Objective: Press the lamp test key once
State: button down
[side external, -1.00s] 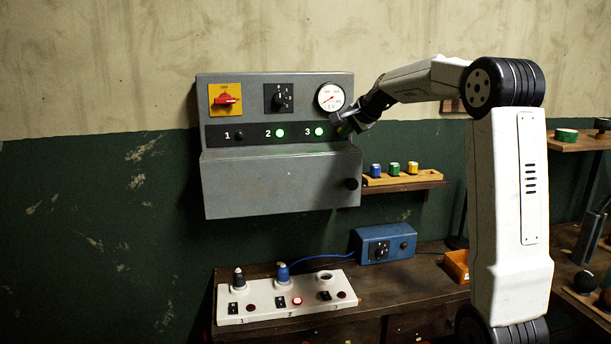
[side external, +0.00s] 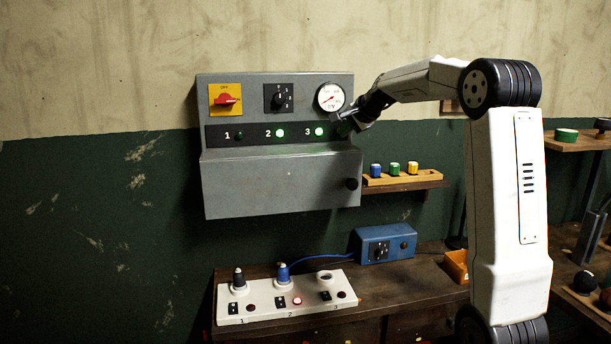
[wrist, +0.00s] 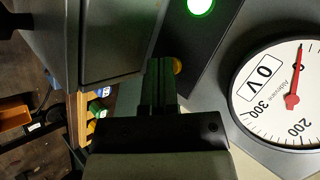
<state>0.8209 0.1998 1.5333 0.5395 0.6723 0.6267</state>
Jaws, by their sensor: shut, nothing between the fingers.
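My gripper (side external: 346,117) is shut and empty, at the right end of the wall panel's black lamp strip, just below the round gauge. In the wrist view its closed fingers (wrist: 160,70) reach up to the strip. A small yellow-orange round part (wrist: 177,66), which looks like the lamp test key, shows just beside the fingertips, partly hidden by them. I cannot tell whether the fingers touch it. On the strip, lamp 1 (side external: 239,136) is dark; lamp 2 (side external: 280,133) and lamp 3 (side external: 319,131) glow green.
The round gauge (side external: 331,97) is close to my gripper. The grey cover (side external: 275,185) with a black knob juts out below the strip. A red switch (side external: 226,100) and a black rotary switch (side external: 279,98) are further left. A shelf with colored caps (side external: 394,169) is lower right.

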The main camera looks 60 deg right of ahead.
jog(key=shift+w+d, duration=0.1)
dwell(0.7)
jog(key=shift+s+a, duration=0.55)
jog(key=shift+s+a, duration=0.1)
jog(key=shift+s+a, duration=1.7)
